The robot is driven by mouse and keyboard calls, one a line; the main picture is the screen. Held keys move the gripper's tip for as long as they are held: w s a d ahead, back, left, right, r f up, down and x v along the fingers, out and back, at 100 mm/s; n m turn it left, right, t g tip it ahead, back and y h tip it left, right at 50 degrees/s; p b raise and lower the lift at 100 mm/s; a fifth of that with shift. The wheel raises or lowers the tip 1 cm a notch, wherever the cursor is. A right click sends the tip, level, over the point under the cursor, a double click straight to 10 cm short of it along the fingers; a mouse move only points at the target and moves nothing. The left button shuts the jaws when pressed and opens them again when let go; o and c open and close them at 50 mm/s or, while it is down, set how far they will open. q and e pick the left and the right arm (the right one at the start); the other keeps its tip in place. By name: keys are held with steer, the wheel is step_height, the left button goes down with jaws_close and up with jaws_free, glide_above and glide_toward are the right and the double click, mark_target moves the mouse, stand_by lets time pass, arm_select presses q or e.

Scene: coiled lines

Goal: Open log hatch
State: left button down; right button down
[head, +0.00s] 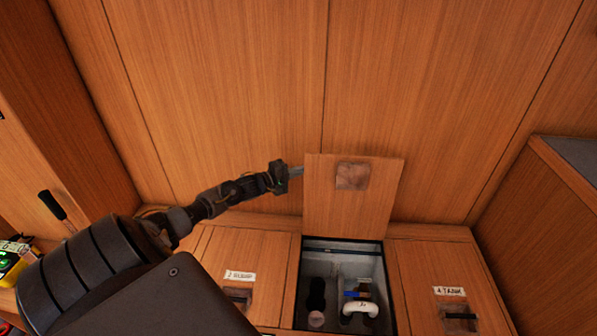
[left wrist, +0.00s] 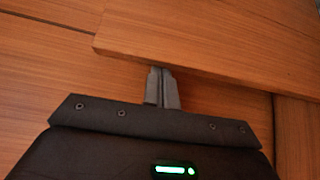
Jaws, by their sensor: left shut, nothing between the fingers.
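The log hatch, a wooden lid (head: 352,205), stands raised and roughly upright at the back of its opening. A worn patch with a recess shows near its upper edge. The opening (head: 343,250) below it is uncovered and shows a grey-walled compartment. My left gripper (head: 297,171) is shut and empty at the lid's upper left edge. In the left wrist view the closed fingers (left wrist: 161,88) reach up to the edge of a wooden panel (left wrist: 205,50); I cannot tell whether they touch it. My right gripper is not in view.
Inside the compartment are a white curved pipe (head: 360,308), a blue fitting and a dark cylinder. Shut hatches labelled bilge (head: 240,275) and tank (head: 450,291) flank it. A wood-panelled wall stands behind.

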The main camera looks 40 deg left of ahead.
arm_select(q)
steer(key=shift+s+d, duration=0.1)
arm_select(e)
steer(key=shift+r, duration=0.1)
